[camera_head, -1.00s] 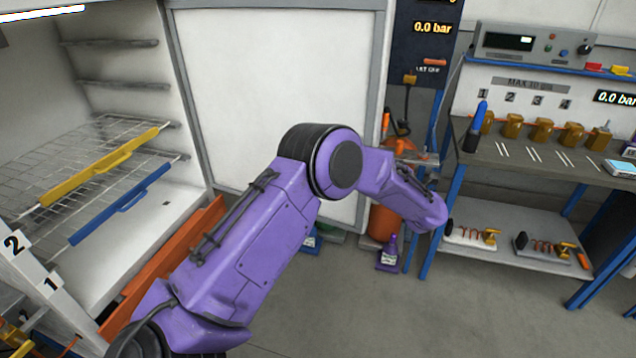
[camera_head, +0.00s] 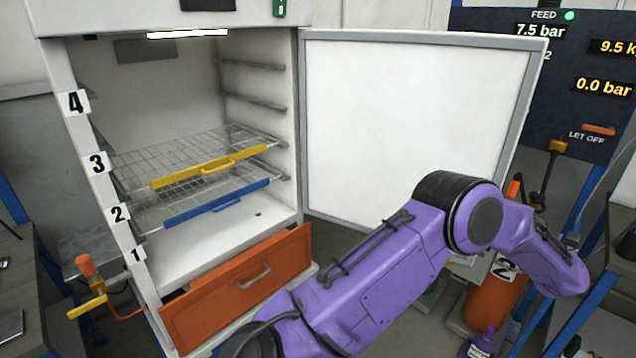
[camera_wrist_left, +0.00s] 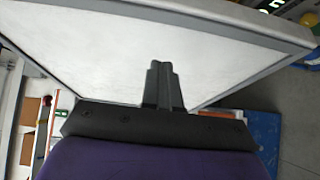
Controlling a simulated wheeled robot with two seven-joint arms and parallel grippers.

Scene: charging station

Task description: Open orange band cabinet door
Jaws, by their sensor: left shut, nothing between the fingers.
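The white cabinet (camera_head: 285,150) stands at left in the head view, with an orange drawer front (camera_head: 240,287) across its bottom. Its white door with a grey frame (camera_head: 410,125) stands wide open to the right, its inner face showing. My left arm crosses in front of the door's lower part, and its gripper is hidden in the head view. In the left wrist view, my left gripper (camera_wrist_left: 163,88) is shut and empty, in front of the white door panel (camera_wrist_left: 110,55). I cannot tell whether it touches the panel. My right gripper is not in view.
Inside the cabinet are wire racks with a yellow handle bar (camera_head: 210,168) and a blue handle bar (camera_head: 218,203). An orange cylinder (camera_head: 490,295) stands beyond my arm at right, near a dark gauge panel (camera_head: 560,75). An orange-topped yellow valve (camera_head: 88,285) is at lower left.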

